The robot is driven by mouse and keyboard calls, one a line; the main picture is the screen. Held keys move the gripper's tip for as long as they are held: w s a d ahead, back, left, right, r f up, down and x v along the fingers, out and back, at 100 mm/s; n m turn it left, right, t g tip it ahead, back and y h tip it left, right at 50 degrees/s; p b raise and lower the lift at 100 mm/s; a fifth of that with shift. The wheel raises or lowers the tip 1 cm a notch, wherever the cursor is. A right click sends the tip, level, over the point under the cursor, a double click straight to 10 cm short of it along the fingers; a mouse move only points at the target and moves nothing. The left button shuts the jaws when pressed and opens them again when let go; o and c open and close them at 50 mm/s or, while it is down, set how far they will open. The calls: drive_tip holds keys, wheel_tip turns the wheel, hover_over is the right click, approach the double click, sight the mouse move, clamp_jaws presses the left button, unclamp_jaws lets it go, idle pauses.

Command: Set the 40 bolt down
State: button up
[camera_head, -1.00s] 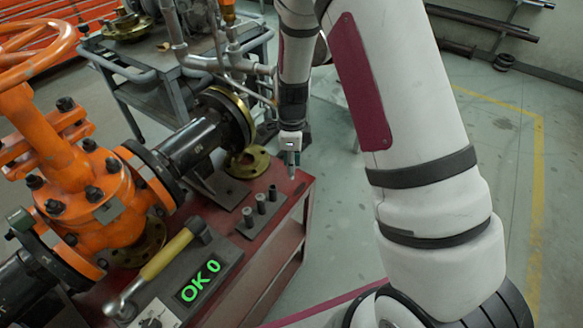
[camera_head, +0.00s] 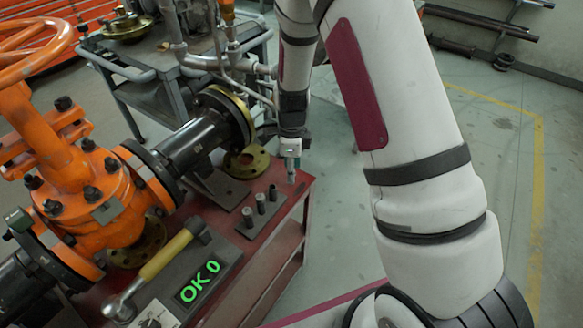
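My gripper (camera_head: 291,172) points down above the far right corner of the red bench, small in view. A small dark shape shows at its fingertips. I cannot tell whether it is a held bolt or the fingers themselves, nor read any size mark. Three short dark cylinders stand upright in a row on a small plate to the left of and nearer than my gripper: a near one (camera_head: 248,217), a middle one (camera_head: 260,204) and a far one (camera_head: 273,193). My gripper looks apart from them.
The red bench (camera_head: 262,256) bears an orange gate valve (camera_head: 85,190) with black pipe and brass flanges. A yellow-handled tool (camera_head: 166,254) and a green "OK 0" display (camera_head: 199,282) lie nearer. A grey cart (camera_head: 125,65) stands behind. The floor at right is open.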

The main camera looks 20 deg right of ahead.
wheel_tip(320, 180, up, 12)
drive_tip(key=p, duration=0.1)
drive_tip(key=s+a+r+n+t+y, duration=0.1)
drive_tip(key=s+r+n, duration=0.9)
drive_tip(key=s+r, duration=0.45)
drive_tip(key=s+r+n, duration=0.3)
drive_tip(key=s+n, duration=0.3)
drive_tip(key=s, duration=0.3)
drive_tip(key=s+d+r+n+t+h, duration=0.1)
drive_tip(key=s+r+n, duration=0.2)
drive_tip(key=s+n, duration=0.3)
drive_tip(key=s, duration=0.2)
drive_tip(key=shift+s+n, duration=0.4)
drive_tip(key=shift+r+p, duration=0.1)
drive_tip(key=shift+p, duration=0.2)
